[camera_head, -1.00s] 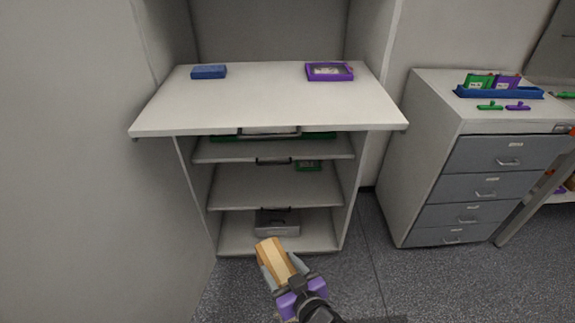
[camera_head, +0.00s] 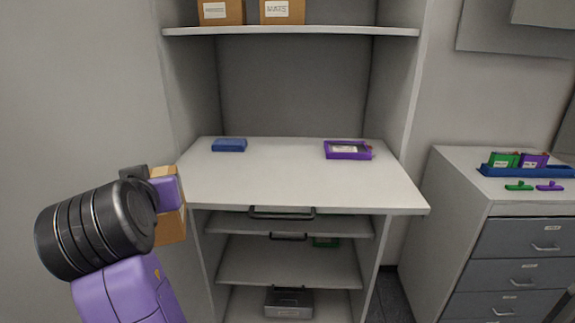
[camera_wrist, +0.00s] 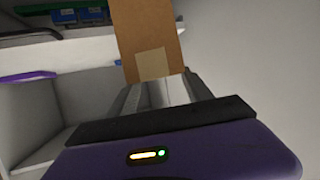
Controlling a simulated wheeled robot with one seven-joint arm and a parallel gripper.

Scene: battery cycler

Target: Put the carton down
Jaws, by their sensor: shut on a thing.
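A brown carton (camera_head: 171,226) is held by my gripper (camera_head: 165,188) at the left of the head view, in front of the cabinet's left side. My arm hides part of the carton. In the wrist view the carton (camera_wrist: 150,38) stands out beyond the fingers, with a paler patch on its face. My gripper (camera_wrist: 155,92) is shut on it there. The carton is in the air, left of the front left corner of the white worktop (camera_head: 290,180), and touches no surface that I can see.
On the worktop lie a blue box (camera_head: 229,145) and a purple tray (camera_head: 348,150); its middle is clear. Two labelled cartons (camera_head: 282,11) stand on the upper shelf (camera_head: 300,31). Pull-out shelves (camera_head: 290,262) are below. A drawer unit (camera_head: 520,250) stands at right.

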